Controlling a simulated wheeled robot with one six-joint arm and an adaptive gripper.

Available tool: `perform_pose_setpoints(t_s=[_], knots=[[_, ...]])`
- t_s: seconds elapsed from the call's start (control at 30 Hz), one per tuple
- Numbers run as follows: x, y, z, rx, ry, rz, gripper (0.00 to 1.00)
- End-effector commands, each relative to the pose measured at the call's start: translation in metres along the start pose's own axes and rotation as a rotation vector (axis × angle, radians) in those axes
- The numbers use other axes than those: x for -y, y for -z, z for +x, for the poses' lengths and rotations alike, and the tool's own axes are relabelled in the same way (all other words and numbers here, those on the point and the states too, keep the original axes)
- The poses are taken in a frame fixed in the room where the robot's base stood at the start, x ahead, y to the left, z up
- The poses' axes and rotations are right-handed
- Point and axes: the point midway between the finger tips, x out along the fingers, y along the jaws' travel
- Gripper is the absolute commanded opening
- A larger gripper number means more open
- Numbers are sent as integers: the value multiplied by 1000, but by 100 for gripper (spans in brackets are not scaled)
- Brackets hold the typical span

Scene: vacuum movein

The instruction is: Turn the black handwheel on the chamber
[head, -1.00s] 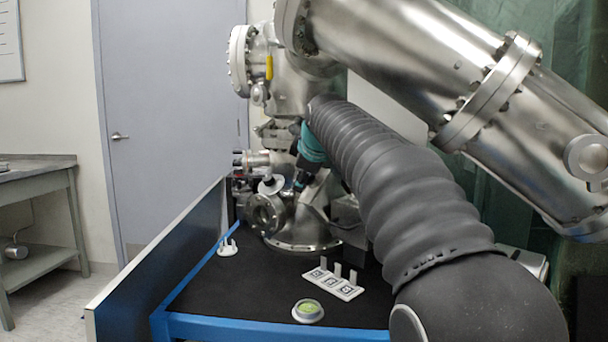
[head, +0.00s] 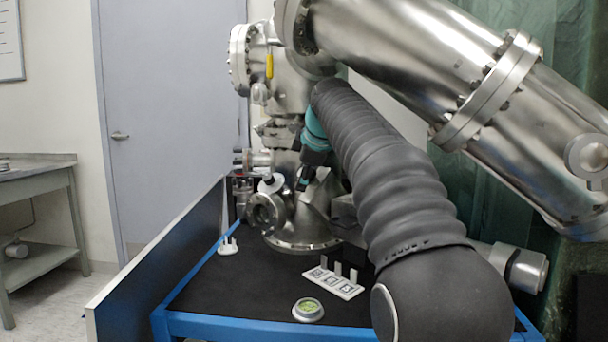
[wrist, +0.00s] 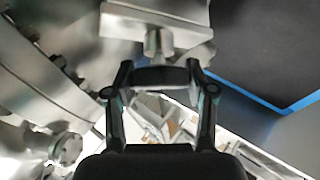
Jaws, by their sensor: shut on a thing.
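The black handwheel (wrist: 160,78) shows in the wrist view as a dark, slightly curved bar between my fingertips. A metal stem and block stand just beyond it. My gripper (wrist: 159,72) is shut on the handwheel, with one finger on either side. In the head view my gripper (head: 304,178) is small and dark below the teal wrist, close to the steel chamber (head: 298,220). The handwheel cannot be made out clearly there.
A thick steel tube crosses the upper right, above my arm. A flanged port (head: 264,213) is left of my gripper. A white block with upright tabs (head: 335,283), a round green-topped gauge (head: 308,310) and a small white stand (head: 228,247) are on the black tabletop (head: 245,290).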

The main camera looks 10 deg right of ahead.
Motion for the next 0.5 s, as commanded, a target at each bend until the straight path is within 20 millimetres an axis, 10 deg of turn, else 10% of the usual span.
perform_pose_setpoints(t_s=[0.13, 0.5], knots=[[0, -1, 1, 2, 1, 0, 80], [0, 0, 0, 1, 0, 1, 80]])
